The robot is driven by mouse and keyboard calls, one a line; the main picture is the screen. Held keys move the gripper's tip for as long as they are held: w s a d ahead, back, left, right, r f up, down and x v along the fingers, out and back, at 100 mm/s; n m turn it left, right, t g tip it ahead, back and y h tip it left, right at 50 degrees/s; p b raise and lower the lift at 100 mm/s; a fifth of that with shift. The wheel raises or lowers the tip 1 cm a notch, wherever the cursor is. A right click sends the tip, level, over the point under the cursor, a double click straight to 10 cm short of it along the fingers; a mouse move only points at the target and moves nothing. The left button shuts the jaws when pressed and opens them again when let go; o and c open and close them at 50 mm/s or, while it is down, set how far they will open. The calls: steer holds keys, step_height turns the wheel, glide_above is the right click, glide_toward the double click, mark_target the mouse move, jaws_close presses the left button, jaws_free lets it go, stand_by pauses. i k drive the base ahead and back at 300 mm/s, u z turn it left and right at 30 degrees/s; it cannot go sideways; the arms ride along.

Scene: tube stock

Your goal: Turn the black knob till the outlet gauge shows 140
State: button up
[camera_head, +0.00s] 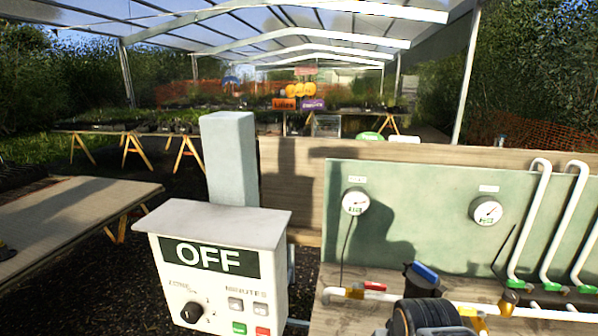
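A black knob (192,312) sits on the front of a white control box (215,262) at lower left, below a display reading OFF. A large ribbed black round part (428,318) shows at the bottom edge, cut off; I cannot tell whether it is a knob. Two round white gauges are on the green panel (420,190): a left gauge (355,202) and a right gauge (486,211). Each has a small label above it. The labels and readings are too small to read, so I cannot tell which is the outlet gauge. My gripper is not recognisable in view.
A dark part with a blue top (425,273) stands before the panel. White pipes (536,215) with green fittings run down at right. A grey post (231,160) rises behind the box. A bench (70,220) lies at left, with dark ground between it and the box.

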mark_target(510, 297)
steer(key=z, duration=1)
steer(key=k, duration=1.3)
steer(key=z, duration=1.1)
steer(key=i, duration=0.55)
steer(key=u, duration=0.2)
